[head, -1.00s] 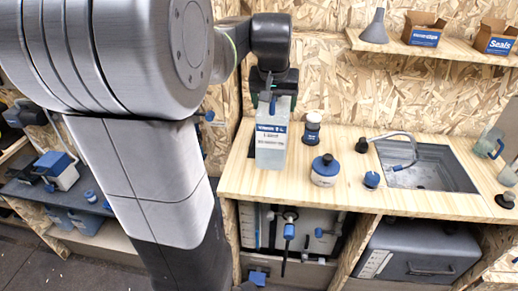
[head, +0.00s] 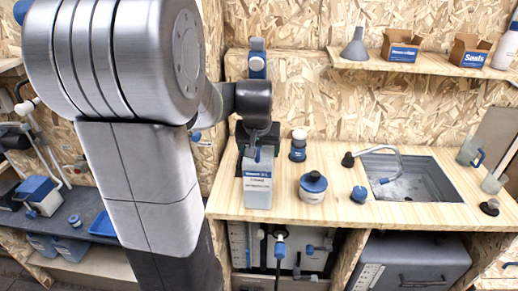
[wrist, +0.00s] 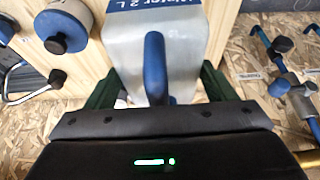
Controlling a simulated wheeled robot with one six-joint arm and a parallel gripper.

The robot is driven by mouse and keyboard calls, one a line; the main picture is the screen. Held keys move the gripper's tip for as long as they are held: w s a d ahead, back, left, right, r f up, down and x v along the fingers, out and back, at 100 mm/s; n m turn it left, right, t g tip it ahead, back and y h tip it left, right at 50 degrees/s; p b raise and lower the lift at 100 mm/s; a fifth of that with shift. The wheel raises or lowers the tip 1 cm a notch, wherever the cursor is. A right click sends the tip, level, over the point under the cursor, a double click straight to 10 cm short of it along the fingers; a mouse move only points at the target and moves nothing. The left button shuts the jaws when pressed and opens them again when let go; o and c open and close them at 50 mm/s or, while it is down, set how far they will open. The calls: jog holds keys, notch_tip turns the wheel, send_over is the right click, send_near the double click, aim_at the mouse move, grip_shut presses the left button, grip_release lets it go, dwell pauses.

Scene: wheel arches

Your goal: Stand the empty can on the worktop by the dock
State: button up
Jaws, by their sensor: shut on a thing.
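The can is a pale translucent container (head: 258,182) with a "Water 2 L" label and a blue handle; it also shows in the wrist view (wrist: 185,62). My gripper (head: 258,138) is at its top, and in the wrist view its green fingers (wrist: 155,90) are on both sides of the can, shut on it. The can hangs or stands upright over the left part of the wooden worktop (head: 385,208); I cannot tell whether its base touches.
A white-capped dark bottle (head: 298,147), a blue-lidded jar (head: 313,188) and a small blue cap (head: 359,194) stand right of the can. A sink (head: 410,180) with a curved tap lies further right. The worktop's front edge is close to the can.

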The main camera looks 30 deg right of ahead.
jog(key=o, duration=1.4)
jog(key=shift+c, duration=0.2)
jog(key=shift+s+a+r, duration=0.1)
jog(key=shift+r, duration=0.55)
jog(key=v, duration=1.1)
jog(key=shift+f, duration=0.15)
